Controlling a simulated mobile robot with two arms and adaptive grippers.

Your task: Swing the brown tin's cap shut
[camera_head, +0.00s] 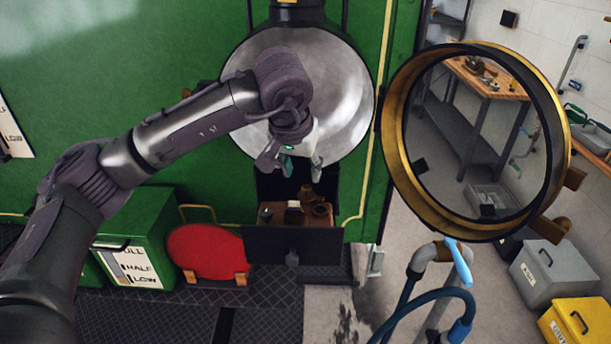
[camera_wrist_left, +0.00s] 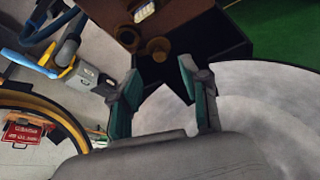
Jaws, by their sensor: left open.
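A small open drawer (camera_head: 268,245) under the large round lamp housing holds several small things. Among them are a brown round tin-like thing (camera_head: 321,211) at the right and a dark brown block-like thing (camera_head: 294,214) in the middle. In the left wrist view a brown round thing (camera_wrist_left: 158,48) shows beyond the fingertips. I cannot clearly tell which is the brown tin or how its cap stands. My left gripper (camera_head: 291,167) is open and empty above the drawer, apart from its contents. It also shows in the left wrist view (camera_wrist_left: 160,82). My right gripper is out of view.
The round lamp housing (camera_head: 340,90) is close behind my left gripper. Its brass-rimmed glass door (camera_head: 395,145) hangs open at the right. A pipe with a blue hose (camera_head: 440,297) stands below it. A red disc (camera_head: 207,252) stands left of the drawer.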

